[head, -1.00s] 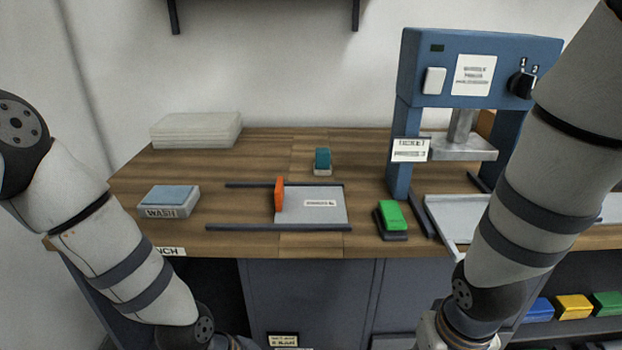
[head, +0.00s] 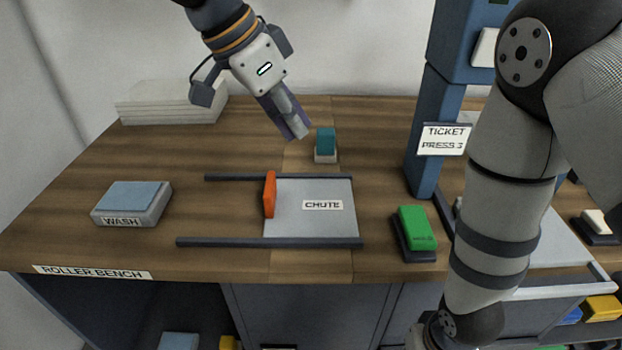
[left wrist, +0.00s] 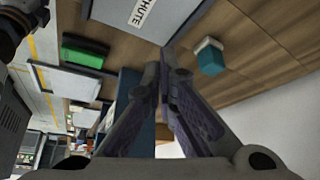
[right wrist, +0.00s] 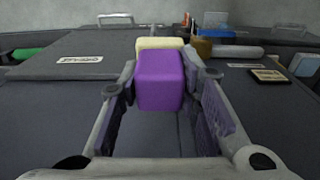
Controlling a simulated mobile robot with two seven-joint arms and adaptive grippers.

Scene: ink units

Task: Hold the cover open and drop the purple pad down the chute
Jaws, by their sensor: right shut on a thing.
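The cover (head: 290,215) is a flat grey plate labelled CHUTE, lying between two dark rails on the bench. An orange upright handle (head: 269,194) stands at its left edge. No opening shows beside it. My left gripper (head: 296,130) hangs above the bench behind the cover, near a teal pad, with nothing in it. Its fingertips are together in the left wrist view (left wrist: 165,58). My right gripper (right wrist: 165,75) is shut on the purple pad (right wrist: 160,82), which has a cream part at its far end. This gripper is outside the head view.
A teal pad (head: 326,142) stands behind the cover and a green pad (head: 416,228) on a dark base to its right. A WASH block (head: 132,204) sits left. The blue press (head: 429,130) rises at the right. White sheets (head: 172,103) are stacked at the back left.

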